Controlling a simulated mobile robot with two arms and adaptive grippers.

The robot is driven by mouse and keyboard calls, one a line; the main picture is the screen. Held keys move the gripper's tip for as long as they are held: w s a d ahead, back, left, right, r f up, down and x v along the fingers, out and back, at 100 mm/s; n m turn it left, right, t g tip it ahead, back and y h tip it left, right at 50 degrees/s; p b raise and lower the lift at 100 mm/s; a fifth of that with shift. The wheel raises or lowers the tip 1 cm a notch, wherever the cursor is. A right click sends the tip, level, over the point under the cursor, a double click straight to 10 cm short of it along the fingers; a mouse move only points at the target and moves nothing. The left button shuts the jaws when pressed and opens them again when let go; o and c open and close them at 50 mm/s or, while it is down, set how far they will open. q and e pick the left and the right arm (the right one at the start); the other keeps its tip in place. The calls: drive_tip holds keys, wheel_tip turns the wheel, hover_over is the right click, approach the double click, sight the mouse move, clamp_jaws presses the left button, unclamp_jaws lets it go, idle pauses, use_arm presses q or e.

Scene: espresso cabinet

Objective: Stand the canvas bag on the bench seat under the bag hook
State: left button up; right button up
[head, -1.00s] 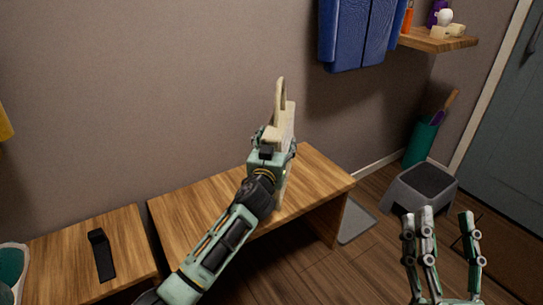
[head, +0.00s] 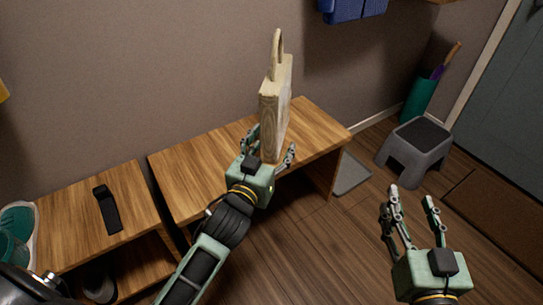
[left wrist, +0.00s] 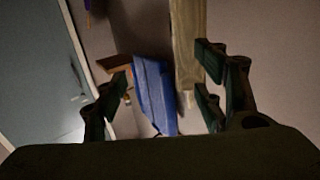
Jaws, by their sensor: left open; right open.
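The canvas bag (head: 275,105) is cream, boxy and upright, with a loop handle on top. It stands at the back of the bench seat (head: 205,180), close to the wall, and its base appears to rest on the wood. My left gripper (head: 270,148) is open at the bag's lower front, with fingers on either side; I cannot tell if they touch it. In the left wrist view the bag (left wrist: 188,40) rises near the right-hand fingers. My right gripper (head: 412,194) is open and empty over the floor. I see no bag hook.
A lower bench (head: 75,215) at left holds a black strap (head: 107,210) and a teal shoe (head: 15,235). A grey step stool (head: 413,150), a grey mat (head: 350,173) and a teal bin (head: 418,98) are at right. Blue cloth (head: 352,8) hangs above.

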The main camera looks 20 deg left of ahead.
use_arm(q)
drive_tip(key=s+d+r+m+h, duration=0.2)
drive_tip(key=s+d+r+h, duration=0.1)
drive_tip(key=s, duration=0.8)
drive_tip(key=shift+s+d+r, duration=0.3)
drive_tip(key=shift+d+r, duration=0.2)
drive_tip(key=shift+d, duration=0.15)
